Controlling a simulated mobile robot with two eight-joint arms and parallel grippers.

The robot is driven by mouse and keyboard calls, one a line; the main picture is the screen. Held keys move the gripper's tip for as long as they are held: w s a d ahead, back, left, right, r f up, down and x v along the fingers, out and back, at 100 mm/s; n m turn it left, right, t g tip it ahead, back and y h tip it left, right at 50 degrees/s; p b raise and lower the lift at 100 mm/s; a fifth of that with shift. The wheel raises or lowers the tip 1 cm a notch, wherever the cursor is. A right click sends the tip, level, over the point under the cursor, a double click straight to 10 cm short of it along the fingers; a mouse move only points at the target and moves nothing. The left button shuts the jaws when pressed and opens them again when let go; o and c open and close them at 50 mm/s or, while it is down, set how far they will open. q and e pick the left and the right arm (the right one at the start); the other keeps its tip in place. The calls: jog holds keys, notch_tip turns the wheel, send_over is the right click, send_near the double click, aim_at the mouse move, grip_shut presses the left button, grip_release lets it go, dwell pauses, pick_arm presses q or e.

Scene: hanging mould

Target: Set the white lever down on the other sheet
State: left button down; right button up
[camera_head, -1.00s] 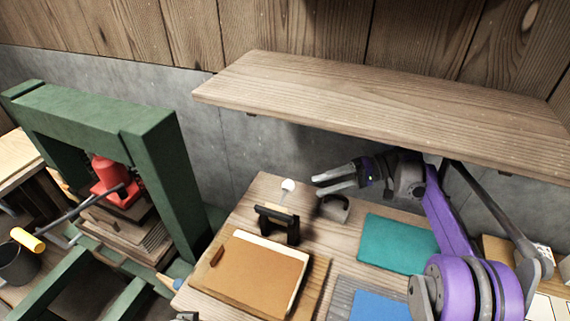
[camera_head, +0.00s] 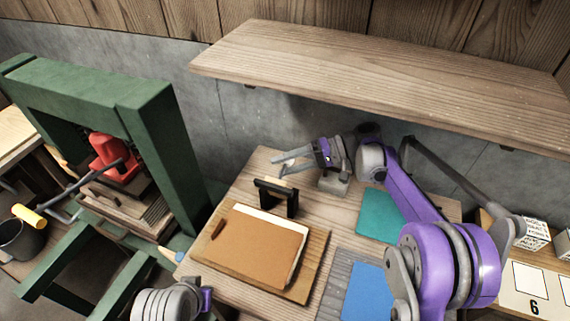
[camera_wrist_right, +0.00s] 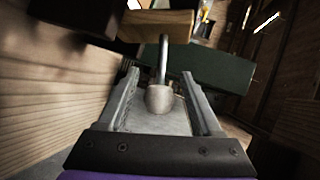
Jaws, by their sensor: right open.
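The lever shows in the right wrist view as a pale round knob (camera_wrist_right: 160,98) on a thin metal rod. In the head view it stood by a black frame (camera_head: 277,197) on the wooden table; there the knob is now hard to make out. My right gripper (camera_head: 280,165) is open at the frame's back, its fingers (camera_wrist_right: 160,74) on either side of the knob with gaps visible. A teal sheet (camera_head: 380,215) and a blue sheet (camera_head: 367,293) lie at the right of the table. My left gripper is not visible; only a grey part of my left arm shows at the bottom.
A brown sheet (camera_head: 250,245) lies on a board in front of the black frame. A wooden shelf (camera_head: 370,80) overhangs the back. A green press (camera_head: 165,150) stands at the left.

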jog(key=shift+a, duration=0.1)
grip_shut()
dwell(0.3)
dwell(1.1)
